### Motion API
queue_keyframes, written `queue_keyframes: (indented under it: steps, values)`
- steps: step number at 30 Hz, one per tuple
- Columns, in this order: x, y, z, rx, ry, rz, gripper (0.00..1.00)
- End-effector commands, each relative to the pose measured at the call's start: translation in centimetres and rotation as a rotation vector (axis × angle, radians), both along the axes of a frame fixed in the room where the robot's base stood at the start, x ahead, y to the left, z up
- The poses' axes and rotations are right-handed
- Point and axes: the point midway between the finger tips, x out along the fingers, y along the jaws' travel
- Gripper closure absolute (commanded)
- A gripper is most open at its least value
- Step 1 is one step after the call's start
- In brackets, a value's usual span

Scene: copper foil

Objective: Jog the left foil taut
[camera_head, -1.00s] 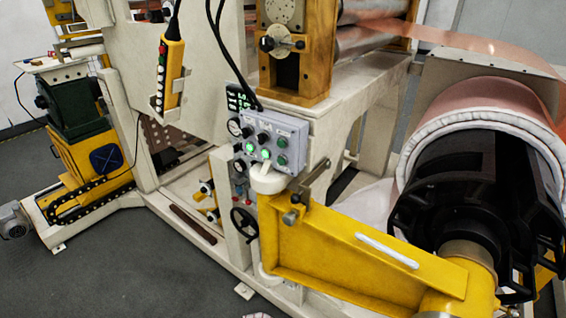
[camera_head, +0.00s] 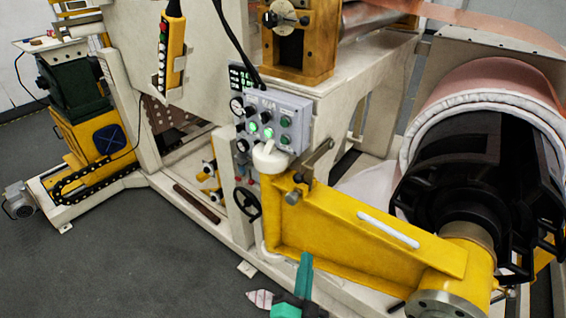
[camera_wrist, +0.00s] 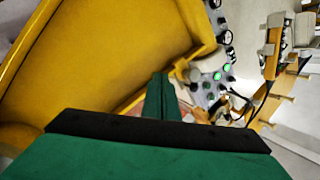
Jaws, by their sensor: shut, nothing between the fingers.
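The copper foil (camera_head: 470,20) runs from the rollers at the top toward the roll (camera_head: 475,90) at the right, which sits on a black core. The grey control box (camera_head: 270,122) carries knobs and buttons, with two lit green. It also shows sideways in the wrist view (camera_wrist: 212,75). My green gripper (camera_head: 305,262) is shut and empty at the bottom centre, in front of the yellow arm (camera_head: 340,235) and below the box. In the wrist view my gripper (camera_wrist: 160,80) points upward, with the yellow arm to its left and the box beyond its tip.
A yellow pendant (camera_head: 170,55) hangs on a cable left of the box. A black handwheel (camera_head: 247,203) and a metal lever (camera_head: 318,165) are near the box. The grey floor (camera_head: 150,260) is clear at lower left.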

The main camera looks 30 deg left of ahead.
Motion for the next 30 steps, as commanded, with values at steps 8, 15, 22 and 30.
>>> queue_keyframes:
  steps: [8,15,22,30]
  values:
    - [4.1,9.2,9.3,0.204,-0.007,0.163,1.00]
    - [4.9,15.5,16.6,0.337,0.014,0.285,1.00]
    - [4.8,18.0,19.8,0.389,0.029,0.338,1.00]
    - [4.7,18.2,20.0,0.393,0.032,0.342,1.00]
